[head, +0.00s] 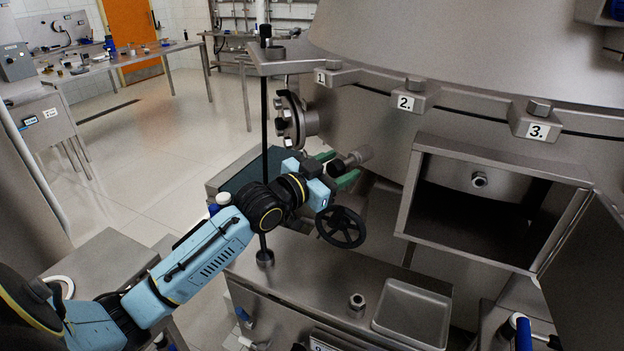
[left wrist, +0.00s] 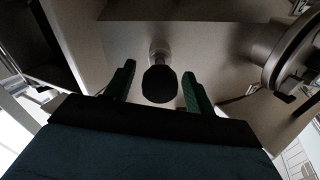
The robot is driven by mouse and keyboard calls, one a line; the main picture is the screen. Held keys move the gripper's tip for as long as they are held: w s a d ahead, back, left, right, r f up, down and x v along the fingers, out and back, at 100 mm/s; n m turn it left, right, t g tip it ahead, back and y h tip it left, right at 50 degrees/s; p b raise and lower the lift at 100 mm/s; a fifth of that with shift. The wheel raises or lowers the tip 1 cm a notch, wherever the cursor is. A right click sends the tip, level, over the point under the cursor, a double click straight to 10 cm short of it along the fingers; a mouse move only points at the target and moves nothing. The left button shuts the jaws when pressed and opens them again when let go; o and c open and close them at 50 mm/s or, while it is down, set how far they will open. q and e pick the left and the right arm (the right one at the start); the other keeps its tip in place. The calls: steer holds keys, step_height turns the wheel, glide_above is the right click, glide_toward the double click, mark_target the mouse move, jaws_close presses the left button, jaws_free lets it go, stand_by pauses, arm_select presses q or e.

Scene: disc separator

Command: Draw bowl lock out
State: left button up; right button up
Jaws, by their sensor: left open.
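In the left wrist view the bowl lock (left wrist: 159,84) shows as a dark round end between the two fingers (left wrist: 158,86), with gaps on both sides. I cannot tell how deep the knob lies between the fingers. My right gripper is not in view.
A black handwheel (head: 341,227) sits just below my left gripper. A black vertical rod (head: 264,150) stands left of it. An open steel box (head: 490,205) is on the housing to the right. An empty tray (head: 412,312) and a nut (head: 357,302) are below.

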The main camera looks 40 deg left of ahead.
arm_select(q)
steer(key=b+v, duration=0.1)
steer(key=v, duration=1.1)
steer(key=shift+s, duration=0.1)
steer(key=s+d+f+n+g+y, duration=0.1)
steer(key=s+d+f+g, duration=0.15)
steer(key=f, duration=0.45)
steer(key=s+d+f+n+g+y, duration=0.1)
steer(key=s+d+f+g, duration=0.1)
steer(key=s+f+g, duration=0.35)
steer(key=s+d+f+n+g+y, duration=0.1)
steer(key=s+d+f+g, duration=0.2)
steer(key=s+f, duration=0.35)
steer(key=s+d+f+g+y, duration=0.1)
steer(key=s+d+f+g, duration=0.3)
steer(key=s, duration=0.3)
step_height(320, 180, down, 29)
steer(key=s+b, duration=0.2)
steer(key=s, duration=0.1)
steer(key=s+a+f+g+b, duration=0.1)
steer(key=s+a+f+b, duration=0.1)
steer(key=s+f, duration=1.3)
steer(key=shift+s+a+f+g, duration=0.2)
steer(key=shift+a+g, duration=0.1)
steer(key=shift+a, duration=0.35)
